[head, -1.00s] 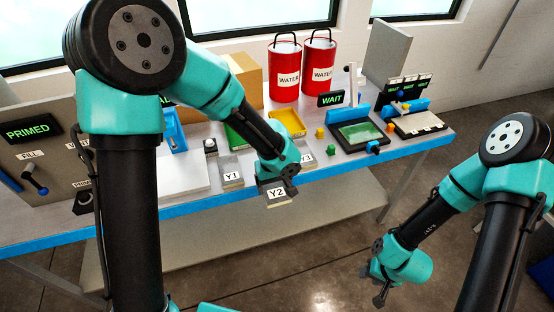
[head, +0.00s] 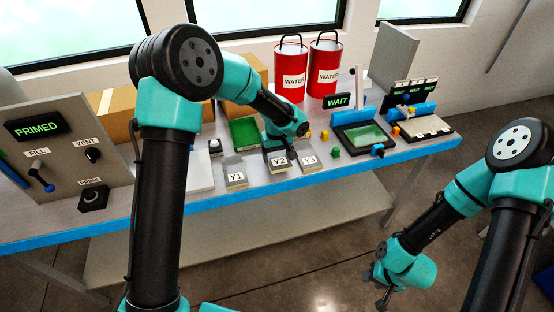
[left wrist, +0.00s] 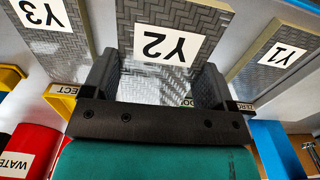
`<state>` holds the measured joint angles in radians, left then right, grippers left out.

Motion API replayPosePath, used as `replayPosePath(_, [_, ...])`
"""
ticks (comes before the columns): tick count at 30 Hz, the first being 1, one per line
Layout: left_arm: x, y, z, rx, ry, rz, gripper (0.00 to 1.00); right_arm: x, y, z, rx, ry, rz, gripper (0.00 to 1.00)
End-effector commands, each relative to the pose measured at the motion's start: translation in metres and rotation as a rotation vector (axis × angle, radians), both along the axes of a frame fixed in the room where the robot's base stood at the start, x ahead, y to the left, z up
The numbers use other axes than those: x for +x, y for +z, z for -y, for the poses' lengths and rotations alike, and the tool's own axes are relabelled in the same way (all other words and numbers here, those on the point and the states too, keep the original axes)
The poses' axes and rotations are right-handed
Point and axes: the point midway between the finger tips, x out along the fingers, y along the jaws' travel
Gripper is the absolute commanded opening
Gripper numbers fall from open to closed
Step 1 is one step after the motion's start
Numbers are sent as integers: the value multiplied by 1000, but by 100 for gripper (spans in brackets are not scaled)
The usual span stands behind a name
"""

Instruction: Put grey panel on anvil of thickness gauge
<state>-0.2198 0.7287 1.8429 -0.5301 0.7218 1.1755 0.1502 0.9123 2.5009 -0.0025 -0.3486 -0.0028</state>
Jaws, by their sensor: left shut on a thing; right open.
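The grey woven panel marked Y2 (left wrist: 165,40) is between the jaws of my left gripper (left wrist: 168,85), which is shut on it. In the head view, panel Y2 (head: 281,166) and my left gripper (head: 280,152) are at the table's front part, between panel Y1 (head: 235,177) and panel Y3 (head: 310,161). My right gripper (head: 382,298) is open and empty, low in front of the table. A device with a WAIT display (head: 337,101), a blue bar and a green plate (head: 365,136) stands to the right; I cannot tell whether it is the thickness gauge.
A green tray (head: 243,133) lies behind the panels, partly hidden by my left arm. Two red water buckets (head: 325,68) stand at the back. A second device with a pale plate (head: 422,124) is at the right end. A control panel marked PRIMED (head: 65,155) stands at the left.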

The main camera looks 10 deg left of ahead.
Motion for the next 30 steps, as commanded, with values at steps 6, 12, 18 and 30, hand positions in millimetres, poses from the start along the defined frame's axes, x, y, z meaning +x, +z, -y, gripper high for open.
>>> replayPosePath(6, [4,0,-1,0,1,1,54,0,0,0,0,0,0,43])
replayPosePath(12, [7,-22,-2,0,0,-4,54,0,0,0,0,0,0,43])
replayPosePath(18, [8,-36,-2,0,0,0,54,0,0,0,0,0,0,43])
replayPosePath(30, [8,-39,-2,-1,1,1,83,0,0,0,0,0,0,43])
